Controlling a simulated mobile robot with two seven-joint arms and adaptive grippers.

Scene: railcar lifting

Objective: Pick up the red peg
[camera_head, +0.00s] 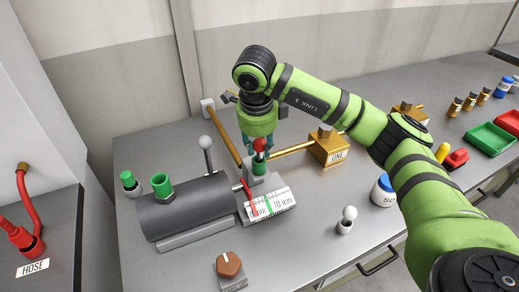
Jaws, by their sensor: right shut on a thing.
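The red peg (260,145) has a rounded red top and stands upright at a small grey block behind the gauge, with a green part just below the red. My right gripper (261,150) reaches down from above, its teal fingers shut around the peg. The fingers partly hide the peg, and I cannot tell whether its lower end is clear of the block. My left gripper is out of view.
A dark cylinder (185,208) with a white-knobbed lever lies left of the gauge (268,204). A brass block (331,148) with pipes stands right.

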